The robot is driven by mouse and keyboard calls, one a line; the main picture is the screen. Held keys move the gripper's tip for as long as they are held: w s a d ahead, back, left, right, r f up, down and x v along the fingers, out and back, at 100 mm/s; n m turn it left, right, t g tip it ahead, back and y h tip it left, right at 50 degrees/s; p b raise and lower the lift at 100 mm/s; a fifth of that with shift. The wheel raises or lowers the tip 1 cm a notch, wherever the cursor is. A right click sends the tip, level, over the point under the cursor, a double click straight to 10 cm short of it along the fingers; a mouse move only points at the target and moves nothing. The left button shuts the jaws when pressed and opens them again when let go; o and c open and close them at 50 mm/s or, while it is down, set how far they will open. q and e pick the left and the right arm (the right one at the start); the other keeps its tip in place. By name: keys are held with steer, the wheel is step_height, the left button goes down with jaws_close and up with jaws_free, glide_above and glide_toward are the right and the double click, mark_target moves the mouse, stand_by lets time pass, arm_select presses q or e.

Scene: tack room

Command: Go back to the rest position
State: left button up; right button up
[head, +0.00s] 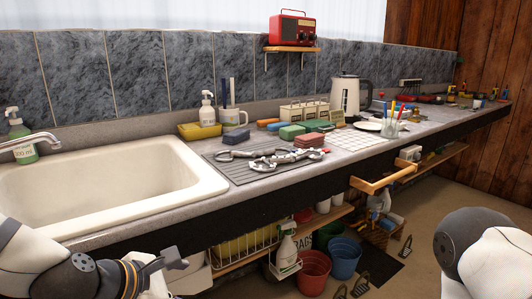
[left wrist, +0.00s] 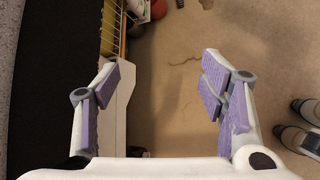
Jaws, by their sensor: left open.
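My left gripper (head: 176,260) is at the lower left of the head view, in front of the counter's front edge and below its top. In the left wrist view the left gripper (left wrist: 162,85) has its two purple-padded fingers wide apart, with only bare floor between them. It is open and empty. My right arm shows as a white and dark grey rounded part at the lower right of the head view. The right gripper is outside both views.
The counter (head: 130,232) holds a white sink (head: 100,182), metal bits on a grey mat (head: 237,172), and a kettle (head: 350,97). Below are a shelf (head: 240,257), a red bucket (head: 313,270) and a blue bucket (head: 345,258). A wooden bar (head: 383,182) juts from the counter front. Floor at right is open.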

arm_select(q)
steer(key=s+a+f+m+g+y, duration=0.25)
steer(key=s+f+m+g, duration=0.25)
steer(key=s+f+m, duration=0.9)
steer(key=s+a+f+m+g+y, duration=0.1)
steer(key=s+f+m, duration=0.3)
steer(key=s, duration=0.6)
steer(key=s+a+f+m+g+y, duration=0.1)
steer(key=s+a+f+m+g, duration=0.2)
steer(key=s, duration=0.7)
steer(key=shift+a+f+m, duration=0.65)
steer(key=shift+m, duration=0.15)
